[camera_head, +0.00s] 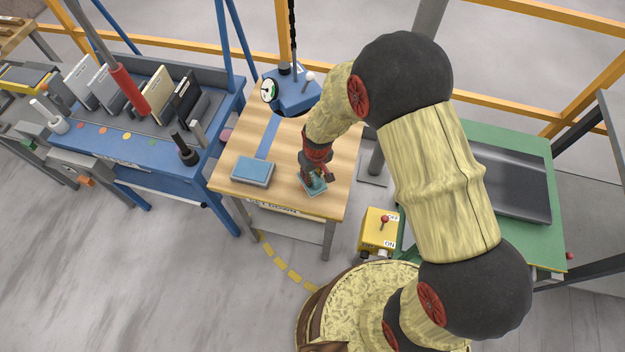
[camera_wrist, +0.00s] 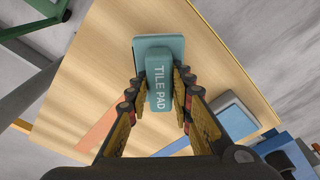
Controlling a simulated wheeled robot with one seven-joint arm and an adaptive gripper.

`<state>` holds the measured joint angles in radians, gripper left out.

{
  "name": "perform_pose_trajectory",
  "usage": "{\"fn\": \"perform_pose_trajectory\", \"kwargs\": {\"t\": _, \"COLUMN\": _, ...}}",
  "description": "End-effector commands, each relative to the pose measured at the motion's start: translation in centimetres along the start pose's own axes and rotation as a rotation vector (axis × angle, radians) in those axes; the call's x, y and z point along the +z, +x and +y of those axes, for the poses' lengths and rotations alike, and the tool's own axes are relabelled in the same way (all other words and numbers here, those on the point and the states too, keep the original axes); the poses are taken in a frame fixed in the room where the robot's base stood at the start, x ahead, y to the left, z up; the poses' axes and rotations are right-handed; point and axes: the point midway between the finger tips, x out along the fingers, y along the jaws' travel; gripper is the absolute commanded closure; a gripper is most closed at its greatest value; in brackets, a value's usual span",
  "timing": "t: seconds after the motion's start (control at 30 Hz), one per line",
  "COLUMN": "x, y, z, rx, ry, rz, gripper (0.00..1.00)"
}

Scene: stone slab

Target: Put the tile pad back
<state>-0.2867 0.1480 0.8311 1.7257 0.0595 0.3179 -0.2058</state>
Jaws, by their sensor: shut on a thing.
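The tile pad (camera_wrist: 158,46) is a teal plate with a raised grip bar lettered TILE PAD. My gripper (camera_wrist: 160,84) is shut on this bar, with one finger along each side. In the head view the pad (camera_head: 318,189) shows below my gripper (camera_head: 313,174), over the front right part of the wooden table (camera_head: 226,172). Whether its underside touches the wood cannot be told. My fingers hide part of the pad in the head view.
A blue-grey block (camera_head: 253,169) lies left of the pad, near a blue strip (camera_head: 269,136) on the table. A blue device with a dial (camera_head: 293,93) hangs over the back edge. A yellow switch box (camera_head: 379,229) stands right.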

Motion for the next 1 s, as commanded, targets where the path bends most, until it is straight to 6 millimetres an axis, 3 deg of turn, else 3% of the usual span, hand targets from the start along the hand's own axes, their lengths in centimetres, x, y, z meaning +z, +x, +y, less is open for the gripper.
{"fn": "perform_pose_trajectory", "kwargs": {"t": 0.2, "x": 0.4, "y": 3.0, "z": 0.0, "rx": 0.0, "ry": 0.0, "rz": -0.002, "gripper": 1.0}}
{"fn": "perform_pose_trajectory", "kwargs": {"t": 0.57, "x": 0.5, "y": 3.3, "z": 0.0, "rx": 0.0, "ry": 0.0, "rz": -0.001, "gripper": 1.0}}
{"fn": "perform_pose_trajectory", "kwargs": {"t": 0.6, "x": 0.5, "y": 3.4, "z": 0.0, "rx": 0.0, "ry": 0.0, "rz": -0.002, "gripper": 0.77}}
{"fn": "perform_pose_trajectory", "kwargs": {"t": 0.9, "x": 0.5, "y": 3.3, "z": 0.0, "rx": 0.0, "ry": 0.0, "rz": -0.002, "gripper": 0.6}}
{"fn": "perform_pose_trajectory", "kwargs": {"t": 1.0, "x": 0.5, "y": 3.3, "z": 0.0, "rx": 0.0, "ry": 0.0, "rz": -0.002, "gripper": 0.59}}
